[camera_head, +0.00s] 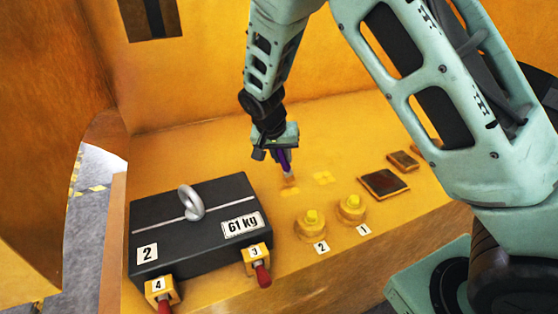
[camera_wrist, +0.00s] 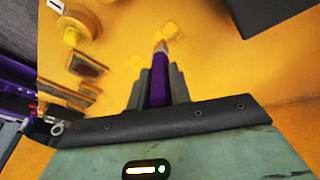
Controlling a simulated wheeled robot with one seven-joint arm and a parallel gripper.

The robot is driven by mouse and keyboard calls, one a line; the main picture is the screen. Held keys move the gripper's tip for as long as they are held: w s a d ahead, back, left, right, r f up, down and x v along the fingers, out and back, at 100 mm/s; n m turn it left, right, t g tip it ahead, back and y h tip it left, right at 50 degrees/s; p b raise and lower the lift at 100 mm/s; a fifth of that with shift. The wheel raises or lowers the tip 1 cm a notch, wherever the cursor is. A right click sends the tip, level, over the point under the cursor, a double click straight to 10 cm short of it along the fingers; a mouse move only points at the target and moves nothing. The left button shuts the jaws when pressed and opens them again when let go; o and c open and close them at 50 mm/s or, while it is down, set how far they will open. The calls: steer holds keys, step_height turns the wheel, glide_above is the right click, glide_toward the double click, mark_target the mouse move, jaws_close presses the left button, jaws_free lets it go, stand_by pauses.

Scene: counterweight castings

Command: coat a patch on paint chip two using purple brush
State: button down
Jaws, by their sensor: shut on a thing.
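My gripper (camera_head: 283,154) points down over the orange surface, shut on the purple brush (camera_wrist: 158,80). In the wrist view the brush stands between the two grey fingers, with its pale tip beyond them. In the head view the purple handle (camera_head: 284,161) shows below the gripper, and the tip is close to one of two pale yellow patches (camera_head: 289,190). I cannot tell whether it touches. The other pale patch (camera_head: 323,178) lies to its right; one also shows in the wrist view (camera_wrist: 169,28). Neither patch has a readable number, so I cannot tell which is chip two.
A black 61 kg block (camera_head: 190,240) with a metal ring stands at the left, with red-handled clamps (camera_head: 262,272) along its front. Two round yellow knobs (camera_head: 351,209) labelled 1 and 2 stand near the front edge. Dark rectangular pieces (camera_head: 383,182) lie to the right.

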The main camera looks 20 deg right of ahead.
steer(key=shift+r+p, duration=0.4)
steer(key=shift+r, duration=0.6)
